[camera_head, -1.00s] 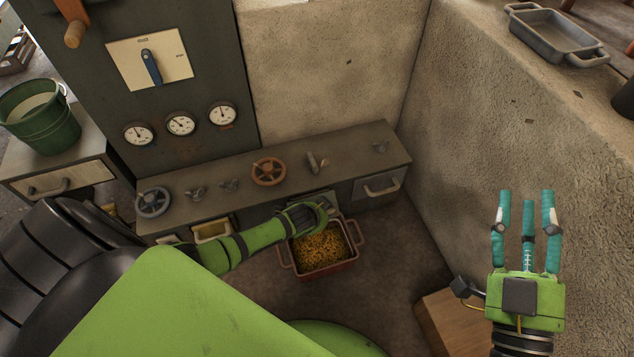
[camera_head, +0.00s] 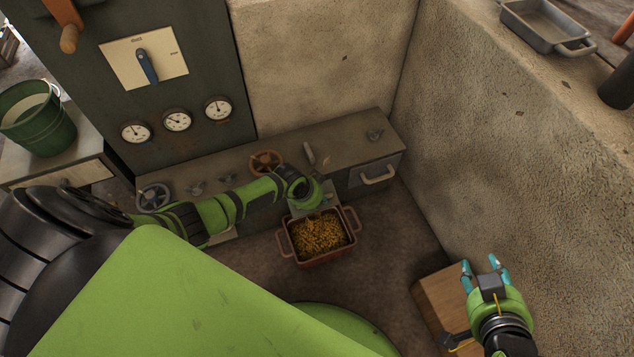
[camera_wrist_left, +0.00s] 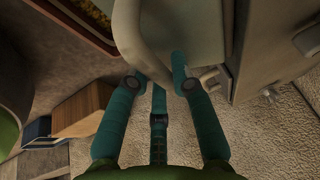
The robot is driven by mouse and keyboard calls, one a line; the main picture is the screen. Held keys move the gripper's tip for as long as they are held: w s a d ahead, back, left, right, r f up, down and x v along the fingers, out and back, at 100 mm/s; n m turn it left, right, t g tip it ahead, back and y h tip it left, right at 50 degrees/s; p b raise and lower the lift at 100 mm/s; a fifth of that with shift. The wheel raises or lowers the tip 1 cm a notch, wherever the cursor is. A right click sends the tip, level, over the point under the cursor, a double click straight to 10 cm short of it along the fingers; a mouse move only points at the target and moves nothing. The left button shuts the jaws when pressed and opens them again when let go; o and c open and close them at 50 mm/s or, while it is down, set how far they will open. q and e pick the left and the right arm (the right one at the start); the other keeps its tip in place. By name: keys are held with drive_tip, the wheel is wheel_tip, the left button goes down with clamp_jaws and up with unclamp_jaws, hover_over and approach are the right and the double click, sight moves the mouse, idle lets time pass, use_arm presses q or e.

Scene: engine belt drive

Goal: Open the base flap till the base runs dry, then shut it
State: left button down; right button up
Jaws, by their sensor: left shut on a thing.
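My left gripper (camera_head: 318,192) is at the front of the low base unit (camera_head: 345,150), above a red two-handled pan (camera_head: 287,250). In the left wrist view its teal fingers are shut on the curved handle (camera_wrist_left: 130,35) of a pale flap (camera_wrist_left: 205,30). In the head view my arm hides most of the flap, so I cannot tell how far it stands open. Yellow-brown grain (camera_head: 322,235) lies heaped in the pan under the flap. The inside of the base is hidden. My right gripper (camera_head: 482,268) is open and empty at the lower right.
Handwheels (camera_head: 266,162) and small levers line the base top. A closed drawer (camera_head: 378,175) is right of the flap. A wooden box (camera_head: 437,300) stands below my right gripper. A rough wall (camera_head: 490,150) bounds the right side. A green bucket (camera_head: 38,118) stands at left.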

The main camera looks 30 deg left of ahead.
use_arm(q)
drive_tip(key=shift+w+a+r+g+h, duration=0.1)
drive_tip(key=shift+w+r+g+h, duration=0.2)
drive_tip(key=shift+r+h, duration=0.15)
drive_tip(key=shift+r, duration=0.1)
drive_tip(key=c, duration=1)
unclamp_jaws()
drive_tip(key=shift+c, duration=0.2)
drive_tip(key=shift+s, duration=0.15)
drive_tip(key=shift+s+a+r, duration=0.15)
drive_tip(key=shift+r, duration=0.1)
drive_tip(key=v, duration=1.1)
drive_tip(key=shift+r, duration=0.15)
